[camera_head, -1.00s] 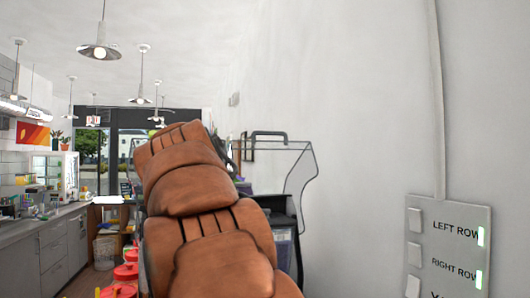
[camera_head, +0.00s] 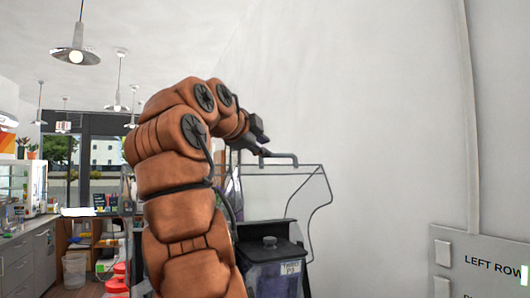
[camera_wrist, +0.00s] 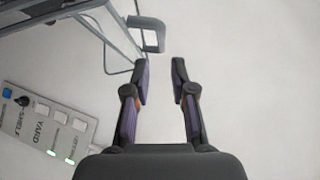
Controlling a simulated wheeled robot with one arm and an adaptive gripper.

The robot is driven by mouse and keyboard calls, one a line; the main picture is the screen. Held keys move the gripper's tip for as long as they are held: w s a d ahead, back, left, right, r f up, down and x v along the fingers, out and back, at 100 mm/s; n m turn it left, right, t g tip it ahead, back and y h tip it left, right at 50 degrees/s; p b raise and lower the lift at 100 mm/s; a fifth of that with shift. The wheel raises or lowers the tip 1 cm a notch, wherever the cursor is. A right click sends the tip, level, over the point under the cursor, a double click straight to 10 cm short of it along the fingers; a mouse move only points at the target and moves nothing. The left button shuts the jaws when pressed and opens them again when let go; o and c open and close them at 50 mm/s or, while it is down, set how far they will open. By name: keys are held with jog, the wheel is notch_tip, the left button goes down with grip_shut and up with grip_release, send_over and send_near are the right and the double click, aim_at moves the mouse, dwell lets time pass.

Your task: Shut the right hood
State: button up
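The clear hood (camera_head: 318,185) with a grey outline stands raised above a dark machine at the right of my arm in the head view. Its grey bar handle (camera_head: 284,156) is at the top. In the wrist view the handle (camera_wrist: 158,36) is a grey loop just beyond and left of my fingertips, beside the hood's clear panel (camera_wrist: 112,28). My gripper (camera_wrist: 160,68) is open with nothing between its fingers, apart from the handle. In the head view my gripper (camera_head: 260,145) is small, dark and close to the handle's left end. My arm hides the hood's left part.
A dark container (camera_head: 276,275) with a black lid sits under the hood. A grey switch panel (camera_head: 455,270) labelled LEFT ROW is on the wall at right; it also shows in the wrist view (camera_wrist: 50,125). A counter (camera_head: 25,255) runs along the left.

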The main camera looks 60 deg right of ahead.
aim_at(278, 155)
jog(key=shift+x, duration=3.9)
jog(key=shift+r, duration=0.15)
grip_shut()
